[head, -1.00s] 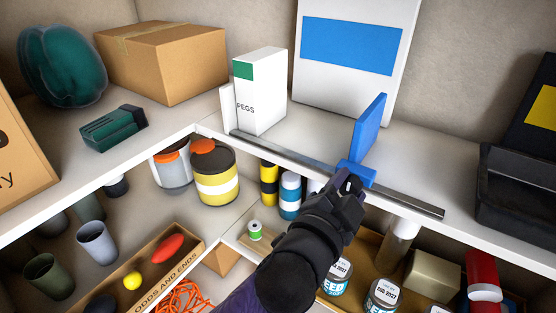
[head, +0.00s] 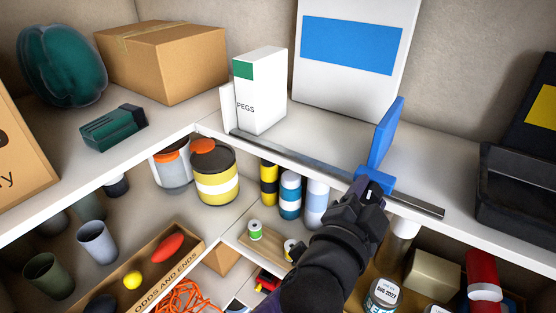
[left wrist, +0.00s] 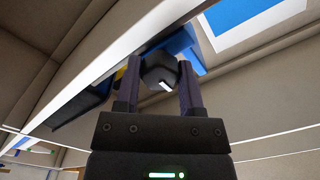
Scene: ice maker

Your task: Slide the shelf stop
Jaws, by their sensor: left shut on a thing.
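The blue shelf stop (head: 384,138) stands upright on a grey metal rail (head: 300,158) along the front edge of the upper shelf. It is on the right part of the rail, apart from the white PEGS box (head: 262,92). My left gripper (head: 370,187) is at the base of the stop and covers the front of it. In the left wrist view my left gripper (left wrist: 158,76) is shut on a dark knob (left wrist: 160,68) below the blue stop (left wrist: 182,42). My right gripper is in neither view.
A short length of rail and a black tray (head: 510,195) lie right of the stop. A tall white box with a blue panel (head: 348,45) stands behind it. Jars, cans and an odds-and-ends box (head: 180,262) fill the shelves below.

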